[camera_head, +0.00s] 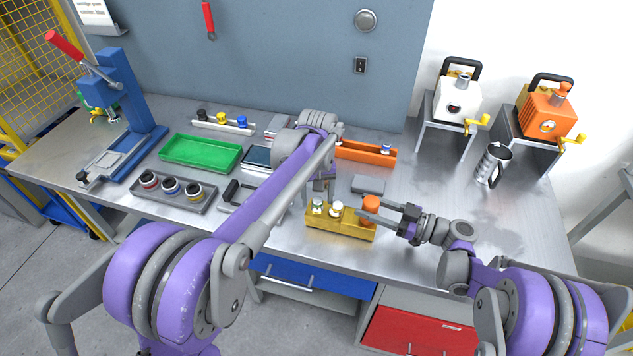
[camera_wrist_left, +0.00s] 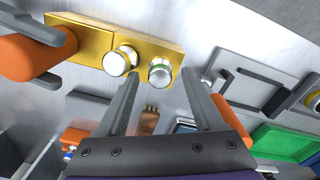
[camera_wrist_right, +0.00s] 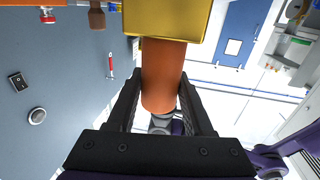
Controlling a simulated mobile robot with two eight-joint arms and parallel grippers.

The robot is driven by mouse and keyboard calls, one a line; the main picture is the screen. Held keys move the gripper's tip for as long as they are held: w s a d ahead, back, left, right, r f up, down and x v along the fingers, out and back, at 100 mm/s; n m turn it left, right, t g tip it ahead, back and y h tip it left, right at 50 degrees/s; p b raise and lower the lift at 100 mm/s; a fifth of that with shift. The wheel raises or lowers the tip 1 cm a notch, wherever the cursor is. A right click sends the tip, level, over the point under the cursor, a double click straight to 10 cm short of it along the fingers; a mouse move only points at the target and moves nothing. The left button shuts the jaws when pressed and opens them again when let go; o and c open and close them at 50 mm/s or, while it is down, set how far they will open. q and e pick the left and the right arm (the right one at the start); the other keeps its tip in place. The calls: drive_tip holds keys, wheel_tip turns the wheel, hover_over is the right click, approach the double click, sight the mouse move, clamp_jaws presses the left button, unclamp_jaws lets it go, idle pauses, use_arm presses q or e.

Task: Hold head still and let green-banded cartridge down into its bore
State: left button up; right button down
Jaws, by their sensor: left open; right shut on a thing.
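The gold head (camera_head: 340,232) stands on the bench near its front edge. An orange cylindrical part (camera_head: 370,204) is at its right end. My right gripper (camera_head: 378,210) is shut on this orange part, which also shows between its fingers in the right wrist view (camera_wrist_right: 162,75). The green-banded cartridge (camera_head: 318,205) stands upright at the head's left end, with a white-topped cartridge (camera_head: 337,209) beside it. My left gripper (camera_wrist_left: 165,78) is open, its fingertips around or just above the end cartridge (camera_wrist_left: 160,73). How deep that cartridge sits, and whether the fingers touch it, I cannot tell.
A grey tray (camera_head: 203,205) with several banded parts and a green tray (camera_head: 230,145) lie left. An orange tray (camera_head: 368,149) and a grey block (camera_head: 368,184) lie behind the head. A metal mug (camera_head: 492,164) stands right, with bare bench between.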

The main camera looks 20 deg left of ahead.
sight(316, 200)
use_arm(q)
wheel_tip(316, 200, up, 11)
drive_tip(key=shift+f, duration=0.15)
drive_tip(key=shift+a, duration=0.1)
idle(0.3)
use_arm(e)
drive_tip(key=shift+c, duration=1.1)
unclamp_jaws()
